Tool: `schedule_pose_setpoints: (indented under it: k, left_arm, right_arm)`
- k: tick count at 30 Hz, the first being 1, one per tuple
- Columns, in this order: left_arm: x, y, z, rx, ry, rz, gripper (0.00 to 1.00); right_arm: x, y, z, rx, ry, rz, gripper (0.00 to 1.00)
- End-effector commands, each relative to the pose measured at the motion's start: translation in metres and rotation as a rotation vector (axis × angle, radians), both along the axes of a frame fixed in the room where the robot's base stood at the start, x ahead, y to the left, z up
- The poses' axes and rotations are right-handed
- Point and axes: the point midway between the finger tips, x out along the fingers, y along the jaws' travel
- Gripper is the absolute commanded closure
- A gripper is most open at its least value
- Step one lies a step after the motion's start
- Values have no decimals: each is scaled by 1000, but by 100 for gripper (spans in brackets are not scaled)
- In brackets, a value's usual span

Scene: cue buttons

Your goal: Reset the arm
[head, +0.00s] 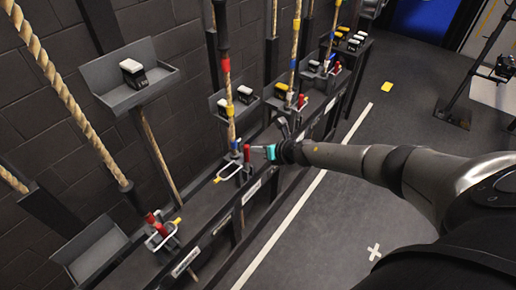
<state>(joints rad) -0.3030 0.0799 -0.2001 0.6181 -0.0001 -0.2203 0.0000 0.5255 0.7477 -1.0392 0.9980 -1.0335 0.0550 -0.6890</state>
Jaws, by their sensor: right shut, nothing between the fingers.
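My right arm reaches in from the right. Its gripper (262,150) is small in the head view, shut and empty, with a teal part near its end. Its tip is beside a red-handled lever (246,153) on the long dark rail; I cannot tell whether they touch. My left gripper is out of view.
Ropes (62,90) rise along the dark block wall. Another red lever (155,223) is at lower left. A shelf (155,90) holds a white-topped black button box (132,72). A lower-left tray (92,252) is empty. Open floor (300,245) lies right of the rail.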

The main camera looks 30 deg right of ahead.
Motion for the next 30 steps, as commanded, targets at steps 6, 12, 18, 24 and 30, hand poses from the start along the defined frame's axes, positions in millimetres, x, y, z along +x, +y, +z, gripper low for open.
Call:
schedule_pose_setpoints:
  k: [6, 12, 18, 24, 30]
  left_arm:
    - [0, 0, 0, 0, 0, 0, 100]
    - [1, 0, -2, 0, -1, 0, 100]
    - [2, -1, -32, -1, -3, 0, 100]
    - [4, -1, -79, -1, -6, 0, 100]
    - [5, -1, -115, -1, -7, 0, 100]
  right_arm:
    - [0, 0, 0, -1, 0, 1, 100]
    - [-1, 1, -4, 12, 4, -8, 100]
    - [-27, 16, -76, 256, 89, -228, 100]
    - [-104, 31, -207, 692, 267, -734, 100]
    - [-209, 44, -316, 1001, 416, -1253, 100]
